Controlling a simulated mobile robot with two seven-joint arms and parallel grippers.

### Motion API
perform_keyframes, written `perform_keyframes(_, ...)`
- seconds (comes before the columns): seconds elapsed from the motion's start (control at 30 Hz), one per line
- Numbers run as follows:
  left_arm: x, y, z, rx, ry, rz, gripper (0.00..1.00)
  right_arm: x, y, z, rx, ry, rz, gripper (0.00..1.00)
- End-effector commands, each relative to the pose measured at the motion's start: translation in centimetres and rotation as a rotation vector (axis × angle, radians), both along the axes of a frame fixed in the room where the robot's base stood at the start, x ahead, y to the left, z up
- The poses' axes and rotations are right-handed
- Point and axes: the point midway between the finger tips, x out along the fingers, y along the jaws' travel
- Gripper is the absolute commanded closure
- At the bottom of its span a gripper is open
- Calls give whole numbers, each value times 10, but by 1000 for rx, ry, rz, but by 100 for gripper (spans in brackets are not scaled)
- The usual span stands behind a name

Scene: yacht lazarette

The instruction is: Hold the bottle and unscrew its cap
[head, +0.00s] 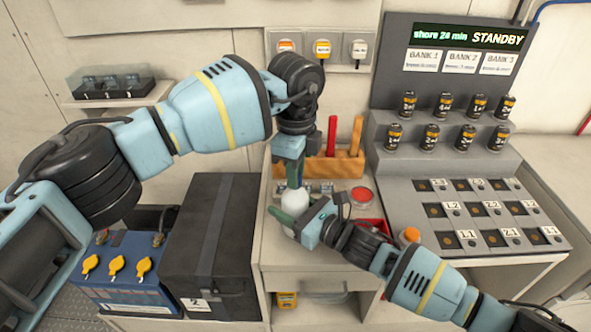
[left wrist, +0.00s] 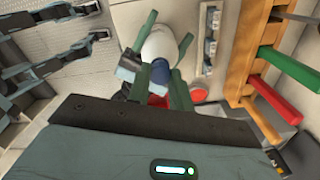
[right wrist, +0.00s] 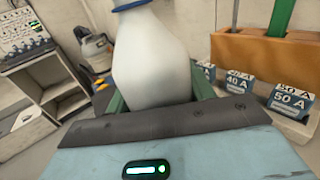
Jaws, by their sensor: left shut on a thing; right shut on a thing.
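My right gripper (head: 288,217) is shut around the bottle's body from the side. The blue cap (left wrist: 163,68) sits at the bottle's neck between the green fingers of my left gripper (left wrist: 160,88), which reaches down from above and is shut on it. The cap's lower edge shows at the top of the right wrist view (right wrist: 130,5). In the head view the left fingers hide the cap.
A wooden rack (head: 330,165) with red and orange handles stands just behind the bottle. A black box (head: 211,240) is left; a battery panel (head: 470,205) is right.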

Motion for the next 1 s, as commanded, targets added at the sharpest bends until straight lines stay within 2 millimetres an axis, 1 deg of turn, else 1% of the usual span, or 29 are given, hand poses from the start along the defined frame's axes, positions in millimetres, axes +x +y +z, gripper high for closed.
perform_keyframes(0.37,0,0,3,0,0,-1,100,0,0,0,-1,-1,0,100)
perform_keyframes(1.0,0,0,21,0,0,-1,100,0,0,0,0,0,0,100)
